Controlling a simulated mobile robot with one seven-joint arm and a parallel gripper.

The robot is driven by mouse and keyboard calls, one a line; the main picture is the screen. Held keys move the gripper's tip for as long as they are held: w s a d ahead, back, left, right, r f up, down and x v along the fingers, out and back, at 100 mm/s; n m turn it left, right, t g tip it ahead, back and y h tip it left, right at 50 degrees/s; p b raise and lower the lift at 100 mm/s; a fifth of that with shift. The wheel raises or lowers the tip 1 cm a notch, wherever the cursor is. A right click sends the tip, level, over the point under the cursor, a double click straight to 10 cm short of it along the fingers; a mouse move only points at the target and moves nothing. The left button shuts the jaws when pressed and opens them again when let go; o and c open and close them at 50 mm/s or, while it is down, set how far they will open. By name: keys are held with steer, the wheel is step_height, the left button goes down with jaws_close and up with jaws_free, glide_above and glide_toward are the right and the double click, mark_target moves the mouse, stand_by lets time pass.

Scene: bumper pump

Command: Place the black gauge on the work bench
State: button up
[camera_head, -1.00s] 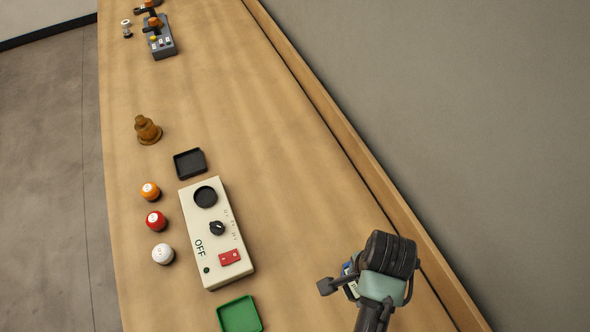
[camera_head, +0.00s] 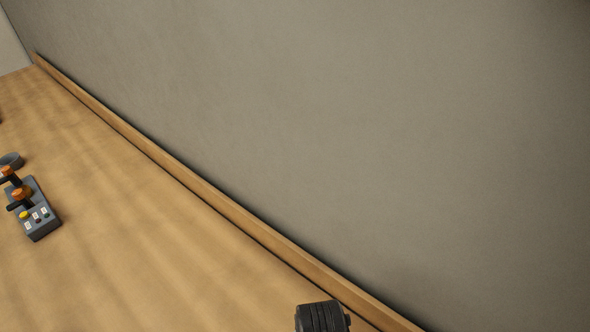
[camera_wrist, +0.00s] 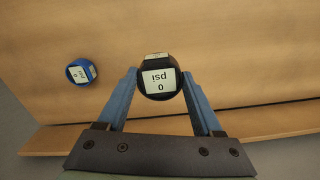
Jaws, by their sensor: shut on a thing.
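The black gauge (camera_wrist: 159,79) has a white face reading "0 psi", upside down in the wrist view. My gripper (camera_wrist: 159,75) is shut on it, with one blue finger on each side. The wooden work bench (camera_wrist: 230,45) lies behind the gauge in the wrist view. I cannot tell how high the gauge is above the bench top. In the head view the bench (camera_head: 150,245) fills the lower left. The gauge and my gripper fingers are out of the head view; only a dark part of my arm shows at the bottom.
A blue gauge (camera_wrist: 81,72) sits on the bench left of my gripper in the wrist view. A grey control box (camera_head: 38,215) with orange-topped levers stands at the far left in the head view. A raised wooden edge (camera_head: 215,207) runs along the wall. The bench between is clear.

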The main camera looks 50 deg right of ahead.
step_height(320, 180, down, 10)
steer(key=shift+r+p, duration=0.1)
steer(key=shift+p, duration=0.25)
steer(key=shift+f, duration=0.25)
steer(key=o, duration=1.5)
steer(key=shift+r, duration=0.1)
step_height(320, 180, up, 12)
steer(key=shift+r, duration=0.1)
